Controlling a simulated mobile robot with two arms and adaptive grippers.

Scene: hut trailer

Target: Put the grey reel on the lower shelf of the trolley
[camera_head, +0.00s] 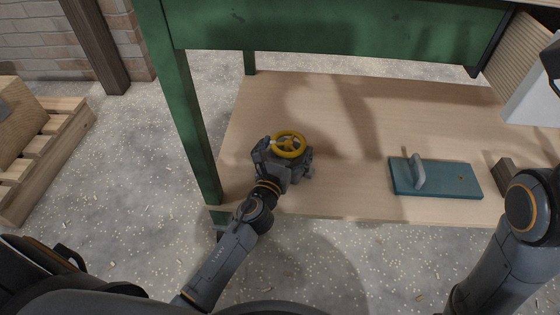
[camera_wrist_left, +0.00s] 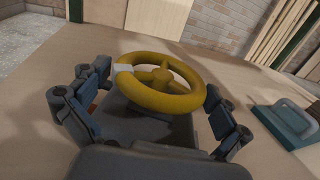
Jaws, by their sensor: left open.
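A yellow spoked wheel on a dark grey body (camera_head: 289,144) rests on the wooden lower shelf (camera_head: 340,195) of a green-framed stand, near its front left. I see no plainly grey reel; I cannot tell whether this piece is the one named. My left gripper (camera_head: 284,160) is open at its near side. In the left wrist view the yellow wheel (camera_wrist_left: 160,76) shows between the two spread fingers (camera_wrist_left: 152,105), with no clear contact. The grey body below is partly hidden by the gripper. My right arm runs off the right edge; its gripper is out of view.
A teal board with a grey handle (camera_head: 436,178) lies on the shelf to the right, with a dark wooden block (camera_head: 506,177) beside it. A green leg (camera_head: 186,120) stands close left of my left arm. A pallet (camera_head: 40,160) is at far left. The shelf's middle is bare.

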